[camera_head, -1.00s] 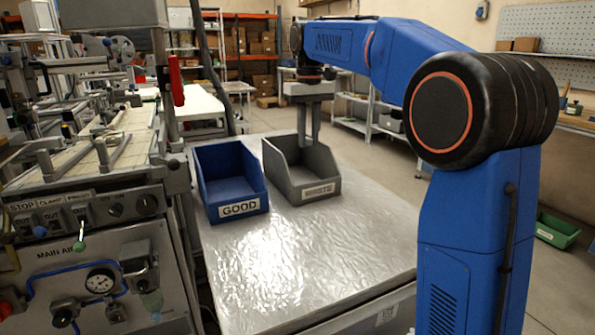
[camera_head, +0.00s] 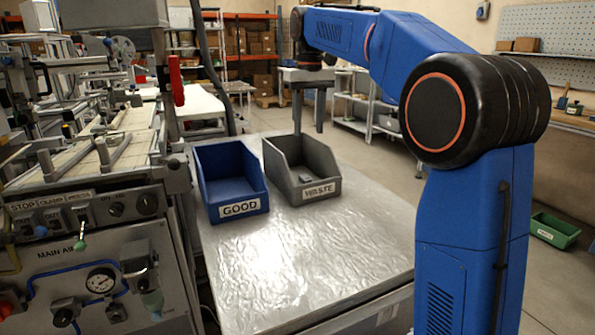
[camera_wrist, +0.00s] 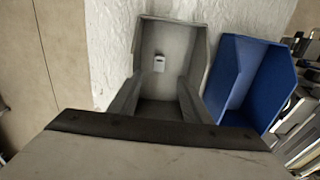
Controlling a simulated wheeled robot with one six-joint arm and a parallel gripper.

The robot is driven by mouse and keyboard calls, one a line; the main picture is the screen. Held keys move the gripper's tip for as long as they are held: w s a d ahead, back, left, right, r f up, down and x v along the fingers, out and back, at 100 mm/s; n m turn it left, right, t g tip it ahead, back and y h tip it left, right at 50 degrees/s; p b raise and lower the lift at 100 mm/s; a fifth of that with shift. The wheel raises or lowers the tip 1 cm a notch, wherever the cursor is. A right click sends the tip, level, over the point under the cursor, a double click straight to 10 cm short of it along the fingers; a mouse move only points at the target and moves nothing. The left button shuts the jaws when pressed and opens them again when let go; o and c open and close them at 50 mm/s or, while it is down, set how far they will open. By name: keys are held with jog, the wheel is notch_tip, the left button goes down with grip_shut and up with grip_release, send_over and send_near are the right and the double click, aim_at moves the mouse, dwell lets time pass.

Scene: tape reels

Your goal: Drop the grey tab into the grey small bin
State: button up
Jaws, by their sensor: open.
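The grey tab (camera_head: 305,178) lies inside the grey small bin (camera_head: 322,192), which has a WASTE label on its front. In the wrist view the tab (camera_wrist: 159,63) is a small light piece on the floor of the grey bin (camera_wrist: 201,45), apart from the walls. My gripper (camera_head: 308,131) is above the back of the grey bin, with its two fingers spread and nothing between them. The fingers also show in the wrist view (camera_wrist: 157,97), pointing toward the bin, with the tab beyond them.
A blue bin (camera_head: 230,180) labelled GOOD stands directly left of the grey bin on the shiny metal table (camera_head: 300,265). The table's front is clear. A machine with a control panel (camera_head: 95,210) stands at the left.

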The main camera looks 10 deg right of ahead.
notch_tip(320, 180, up, 8)
jog(key=shift+r, duration=0.25)
